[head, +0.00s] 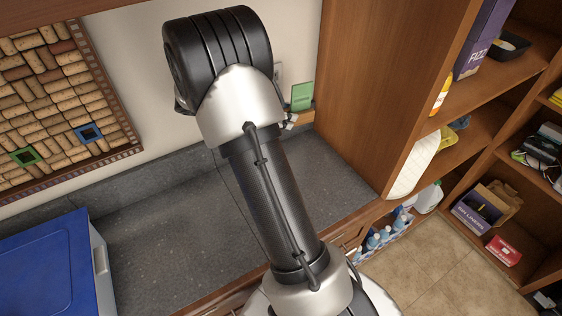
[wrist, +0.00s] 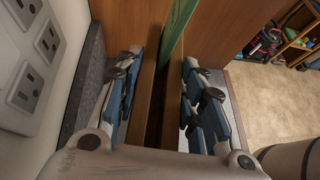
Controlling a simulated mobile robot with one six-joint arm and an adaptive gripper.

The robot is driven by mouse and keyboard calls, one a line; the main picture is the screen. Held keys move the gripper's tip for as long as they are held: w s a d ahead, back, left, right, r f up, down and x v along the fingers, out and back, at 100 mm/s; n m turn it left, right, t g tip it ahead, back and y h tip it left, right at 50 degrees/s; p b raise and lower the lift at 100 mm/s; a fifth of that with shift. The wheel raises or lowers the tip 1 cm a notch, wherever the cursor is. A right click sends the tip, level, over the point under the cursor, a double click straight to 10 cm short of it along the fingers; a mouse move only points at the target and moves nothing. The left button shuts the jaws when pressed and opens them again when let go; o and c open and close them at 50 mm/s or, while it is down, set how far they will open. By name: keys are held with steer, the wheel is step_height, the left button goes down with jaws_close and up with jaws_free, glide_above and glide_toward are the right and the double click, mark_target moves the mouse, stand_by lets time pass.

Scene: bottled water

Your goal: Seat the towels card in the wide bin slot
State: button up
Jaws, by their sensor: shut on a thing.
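A green card (head: 302,96) stands upright at the back of the counter in the head view, just above a small wooden holder (head: 304,116). In the wrist view the green card (wrist: 180,28) shows nearly edge-on, rising past my fingertips. No lettering is readable on it. My gripper (wrist: 162,62) has its two fingers on either side of the wooden holder (wrist: 146,88), which shows as two brown strips with a dark gap between them. The card's lower edge meets this gap, but how deep it sits is hidden. My arm hides most of the gripper in the head view.
A wall outlet plate (wrist: 30,70) is close on the left in the wrist view. A tall wooden cabinet side (head: 365,90) bounds the counter on the right. A blue-lidded box (head: 45,265) stands at front left. The grey counter (head: 175,235) between is clear.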

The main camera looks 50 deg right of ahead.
steer(key=shift+w+d+r+n+t, duration=0.25)
steer(key=shift+w+d+r, duration=0.1)
steer(key=shift+r, duration=0.1)
steer(key=shift+w+d+r+n+t, duration=0.25)
steer(key=shift+w+r, duration=0.05)
steer(key=shift+r, duration=0.15)
step_height(320, 180, down, 20)
steer(key=b, duration=0.5)
steer(key=shift+r+b, duration=0.2)
steer(key=shift+b, duration=0.2)
steer(key=shift+f, duration=0.15)
steer(key=o, duration=1.1)
